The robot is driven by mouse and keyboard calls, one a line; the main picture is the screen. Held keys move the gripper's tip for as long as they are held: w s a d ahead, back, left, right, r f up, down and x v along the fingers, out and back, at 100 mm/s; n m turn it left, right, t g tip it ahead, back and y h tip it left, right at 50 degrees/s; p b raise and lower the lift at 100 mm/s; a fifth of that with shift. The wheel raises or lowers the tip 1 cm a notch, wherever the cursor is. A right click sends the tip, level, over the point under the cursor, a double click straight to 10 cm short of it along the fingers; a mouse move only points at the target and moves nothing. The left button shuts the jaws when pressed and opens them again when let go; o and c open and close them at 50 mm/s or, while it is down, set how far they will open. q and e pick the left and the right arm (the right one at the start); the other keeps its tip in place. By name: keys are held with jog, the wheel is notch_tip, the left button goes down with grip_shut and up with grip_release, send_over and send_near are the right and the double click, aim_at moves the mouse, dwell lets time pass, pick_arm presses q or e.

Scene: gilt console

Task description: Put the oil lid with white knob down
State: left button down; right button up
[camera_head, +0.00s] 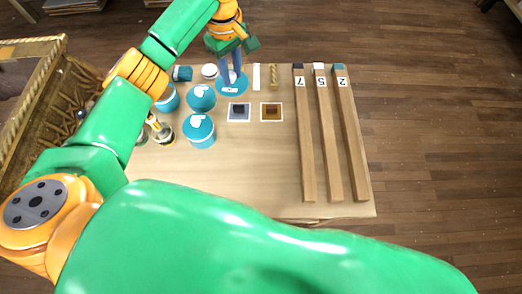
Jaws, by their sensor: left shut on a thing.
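The oil lid, a round teal disc (221,88) with a white patch on top, is at the far side of the table. My left gripper (231,80) points down over it with its blue fingers at the lid's middle, shut on it. The fingers hide part of the knob. I cannot tell whether the lid touches the table or hangs just above it. My right gripper is not in view.
Teal pots with white-marked lids stand left of centre, one in front (200,138). Two picture cards (238,112) lie beside them. Three long wooden bars (329,150) numbered 7, 5 and 2 lie right. The table's (250,165) near middle is clear.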

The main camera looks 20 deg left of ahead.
pick_arm(q)
jog(key=f, duration=0.1)
jog(key=f+n, duration=0.1)
jog(key=a+f, duration=0.1)
jog(key=shift+s+f, duration=0.15)
jog(key=shift+s, duration=0.1)
jog(key=shift+n, duration=0.3)
jog(key=s+d+f+p, duration=0.1)
jog(key=s+d+f, duration=0.9)
jog(key=shift+f, duration=0.1)
jog(key=shift+w+a+f, duration=0.1)
jog(key=shift+a+f, duration=0.05)
jog(key=shift+f, duration=1.25)
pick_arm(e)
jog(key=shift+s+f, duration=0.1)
pick_arm(q)
jog(key=shift+f, duration=0.1)
jog(key=c, duration=0.6)
grip_release()
notch_tip(320, 180, up, 12)
jog(key=p, duration=0.2)
jog(key=shift+r, duration=0.2)
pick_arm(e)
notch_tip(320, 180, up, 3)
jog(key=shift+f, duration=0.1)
